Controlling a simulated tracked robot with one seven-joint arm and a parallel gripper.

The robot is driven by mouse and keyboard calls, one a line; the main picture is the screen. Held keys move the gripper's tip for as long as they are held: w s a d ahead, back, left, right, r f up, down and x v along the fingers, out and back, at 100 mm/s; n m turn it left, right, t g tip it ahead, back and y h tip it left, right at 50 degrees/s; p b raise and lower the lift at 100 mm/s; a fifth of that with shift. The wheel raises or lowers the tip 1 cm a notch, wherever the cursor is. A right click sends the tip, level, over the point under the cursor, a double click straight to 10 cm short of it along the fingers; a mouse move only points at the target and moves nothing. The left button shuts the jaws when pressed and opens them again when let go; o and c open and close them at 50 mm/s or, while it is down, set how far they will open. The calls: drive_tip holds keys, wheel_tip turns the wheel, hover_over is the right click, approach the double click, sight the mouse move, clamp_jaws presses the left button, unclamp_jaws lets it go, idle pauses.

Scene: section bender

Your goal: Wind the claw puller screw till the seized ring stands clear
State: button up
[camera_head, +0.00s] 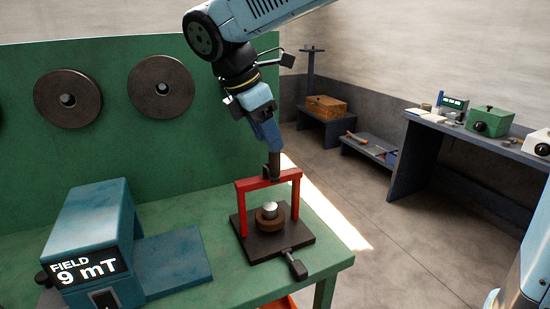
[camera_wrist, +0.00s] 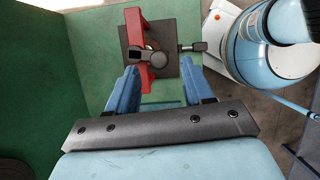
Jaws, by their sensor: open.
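The claw puller is a red frame (camera_head: 240,205) standing on a dark square base plate (camera_head: 262,245) on the green bench. Its dark screw (camera_head: 273,165) rises from the middle of the red crossbar. The screw's head (camera_wrist: 148,58) shows in the wrist view just beyond the fingertips. Below the crossbar, a brown ring (camera_head: 262,222) sits around a silver shaft (camera_head: 270,208), with the shaft top showing above it. My gripper (camera_head: 270,145) points down over the screw. In the wrist view its blue fingers (camera_wrist: 157,72) are apart with nothing held. Whether they touch the screw is unclear.
A dark-ended lever (camera_head: 295,265) sticks out from the base plate toward the bench's front edge. A blue meter box (camera_head: 95,235) reading "FIELD 9 mT" stands at left. Two dark discs (camera_head: 162,87) hang on the green panel. A side table (camera_head: 430,128) with instruments is far right.

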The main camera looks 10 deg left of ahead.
sight(275, 158)
drive_tip(key=x, duration=0.6)
drive_tip(key=shift+w+d+f, duration=0.1)
drive_tip(key=shift+f, duration=0.3)
drive_tip(key=c, duration=0.9)
drive_tip(key=shift+a, duration=0.3)
clamp_jaws()
drive_tip(key=shift+d, duration=0.25)
drive_tip(key=shift+m, duration=0.3)
drive_tip(key=shift+a+m, duration=0.15)
drive_tip(key=shift+m, duration=0.25)
